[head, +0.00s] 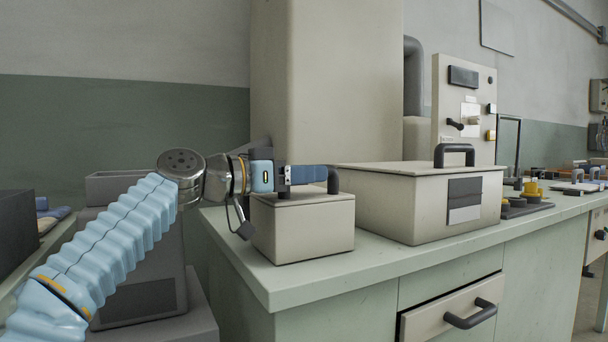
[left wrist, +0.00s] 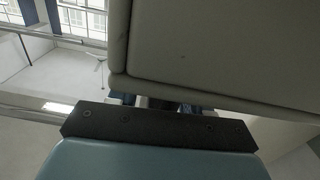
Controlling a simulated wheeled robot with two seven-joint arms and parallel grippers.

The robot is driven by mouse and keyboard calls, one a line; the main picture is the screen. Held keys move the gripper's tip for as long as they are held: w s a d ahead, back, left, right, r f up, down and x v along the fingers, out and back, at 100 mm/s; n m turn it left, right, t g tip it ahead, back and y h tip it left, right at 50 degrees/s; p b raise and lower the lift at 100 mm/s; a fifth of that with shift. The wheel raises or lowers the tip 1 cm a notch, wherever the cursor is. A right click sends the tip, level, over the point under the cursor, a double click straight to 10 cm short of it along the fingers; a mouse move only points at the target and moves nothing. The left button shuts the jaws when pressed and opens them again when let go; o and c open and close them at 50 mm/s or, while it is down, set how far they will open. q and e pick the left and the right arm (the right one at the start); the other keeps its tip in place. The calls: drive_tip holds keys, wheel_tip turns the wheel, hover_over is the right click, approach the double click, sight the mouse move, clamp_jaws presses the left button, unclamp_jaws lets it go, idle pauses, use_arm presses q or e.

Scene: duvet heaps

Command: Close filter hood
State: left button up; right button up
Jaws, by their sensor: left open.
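Two beige lidded boxes stand on the bench, and I cannot tell for sure which is the filter hood. The smaller box (head: 302,230) is near the bench's left end; its lid looks flat and down, with a dark handle (head: 333,182) at its right. The larger box (head: 400,205) to its right has a flat lid with a dark handle (head: 454,152). My left gripper (head: 312,174) is open just above the smaller box, its blue fingers pointing right toward that box's handle; contact is unclear. In the left wrist view a beige panel (left wrist: 225,50) fills the upper right, close to the fingers. My right gripper is out of view.
The pale green bench top (head: 390,258) is clear along its front edge. A partly open drawer (head: 455,315) with a dark handle is below. A tall beige cabinet (head: 325,80) and a control panel (head: 465,105) stand behind. Yellow and dark knobs (head: 532,190) are at the right.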

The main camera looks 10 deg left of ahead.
use_arm(q)
drive_tip(key=b+v, duration=0.2)
drive_tip(key=v, duration=1.1)
drive_tip(key=shift+s+a, duration=0.25)
drive_tip(key=shift+a, duration=0.05)
